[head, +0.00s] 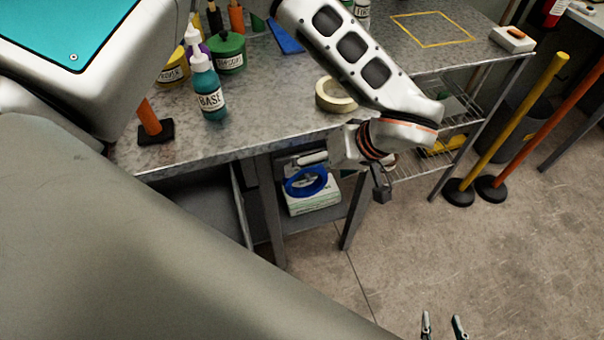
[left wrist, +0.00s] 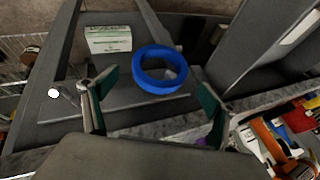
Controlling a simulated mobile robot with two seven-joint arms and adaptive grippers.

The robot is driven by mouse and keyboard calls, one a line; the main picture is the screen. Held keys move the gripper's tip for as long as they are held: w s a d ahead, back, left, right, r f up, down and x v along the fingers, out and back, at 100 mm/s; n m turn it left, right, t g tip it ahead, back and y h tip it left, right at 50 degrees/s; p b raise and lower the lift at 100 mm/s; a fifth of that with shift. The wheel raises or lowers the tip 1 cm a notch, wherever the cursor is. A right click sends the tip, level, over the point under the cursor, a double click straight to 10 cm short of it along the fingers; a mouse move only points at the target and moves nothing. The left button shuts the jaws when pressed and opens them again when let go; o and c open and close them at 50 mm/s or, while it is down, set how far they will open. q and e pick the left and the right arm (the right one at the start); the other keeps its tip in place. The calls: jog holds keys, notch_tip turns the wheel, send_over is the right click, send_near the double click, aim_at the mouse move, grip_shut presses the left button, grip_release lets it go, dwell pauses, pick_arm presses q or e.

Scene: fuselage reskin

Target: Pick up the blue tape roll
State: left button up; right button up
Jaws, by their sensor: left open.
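In the left wrist view the blue tape roll (left wrist: 155,85) lies flat, apart from the white and green box (left wrist: 108,40). My left gripper (left wrist: 158,80) is open, and the roll appears ahead between its two green-padded fingers, not gripped. My right gripper (head: 442,320) is open and empty over the floor at the bottom.
The workbench (head: 270,120) overhangs the shelf. A cream tape roll (head: 340,104), a BASE bottle (head: 209,92) and a green pot (head: 229,53) stand on it. Bench legs (head: 355,212) flank the shelf opening. A yellow post (head: 505,130) stands right; the floor in front is clear.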

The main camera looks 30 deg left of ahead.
aim_at(306, 189)
pick_arm(q)
jog(key=x, duration=0.6)
jog(key=shift+a+f, duration=0.15)
jog(key=shift+f, duration=0.2)
jog(key=c, duration=1.2)
